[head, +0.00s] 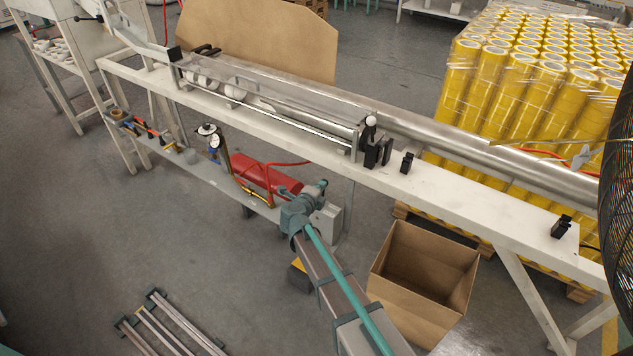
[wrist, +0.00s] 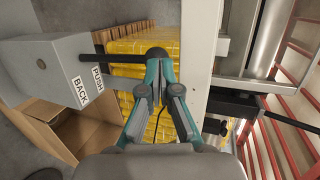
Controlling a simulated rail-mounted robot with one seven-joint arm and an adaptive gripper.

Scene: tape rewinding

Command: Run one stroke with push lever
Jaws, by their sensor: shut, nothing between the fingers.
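The push lever looks like a black rod (wrist: 124,58) coming out of a grey box (wrist: 65,68) with PUSH and BACK labels, at the upper left of the wrist view. My gripper (wrist: 158,58) is shut, its fingertips at the rod's right end. The fingers hide that end, so I cannot tell whether they touch it. In the head view, my gripper (head: 321,185) is below the front edge of the machine's white beam. The lever itself is not clear there.
The white machine beam (head: 470,187) with long steel tubes runs diagonally above my gripper. A red cylinder (head: 262,178) and red hose sit at its left. An open cardboard box (head: 425,275) stands to the right. Yellow tape rolls (head: 530,85) are stacked behind.

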